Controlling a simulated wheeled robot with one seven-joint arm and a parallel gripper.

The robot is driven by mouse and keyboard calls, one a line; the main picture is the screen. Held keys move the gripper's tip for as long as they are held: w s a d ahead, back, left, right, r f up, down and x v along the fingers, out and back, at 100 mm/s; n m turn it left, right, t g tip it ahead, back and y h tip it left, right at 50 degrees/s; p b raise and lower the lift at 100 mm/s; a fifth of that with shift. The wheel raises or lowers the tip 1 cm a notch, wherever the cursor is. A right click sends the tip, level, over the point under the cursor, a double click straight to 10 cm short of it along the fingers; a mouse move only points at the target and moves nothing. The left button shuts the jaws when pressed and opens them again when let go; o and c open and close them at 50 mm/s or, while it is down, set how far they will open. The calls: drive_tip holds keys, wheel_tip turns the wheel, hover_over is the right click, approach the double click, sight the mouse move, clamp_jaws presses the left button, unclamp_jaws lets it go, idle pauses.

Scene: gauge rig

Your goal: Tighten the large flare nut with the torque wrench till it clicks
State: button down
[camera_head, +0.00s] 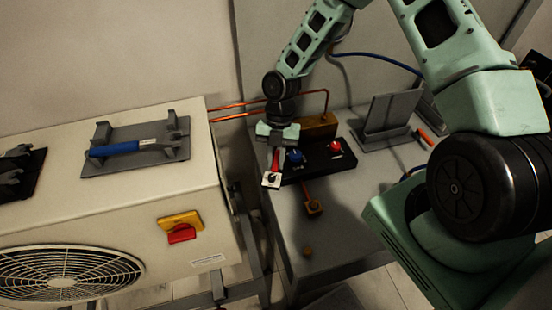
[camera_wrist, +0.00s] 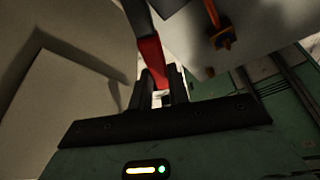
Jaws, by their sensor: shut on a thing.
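My gripper (camera_head: 275,147) is at the left end of a black manifold block (camera_head: 318,160) on the grey bench. It is shut on a red bar (camera_head: 276,160), whose lower end is beside a small white square with a dark centre (camera_head: 271,180). In the wrist view, my gripper (camera_wrist: 163,78) has the red bar (camera_wrist: 150,58) between its fingers, with a dark grey length beyond. I cannot tell whether this bar is the torque wrench. A blue-handled tool (camera_head: 115,149) lies in a grey cradle (camera_head: 165,150). The large flare nut cannot be made out.
Copper pipes (camera_head: 262,104) run to a brass block (camera_head: 318,125) behind the manifold, which carries a blue knob (camera_head: 295,156) and a red knob (camera_head: 335,146). The white outdoor unit (camera_head: 100,205) stands left. A grey stand (camera_head: 385,117) is at right. The front bench is mostly clear.

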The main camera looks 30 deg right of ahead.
drive_tip(key=shift+r+p, duration=1)
drive_tip(key=shift+r, duration=0.55)
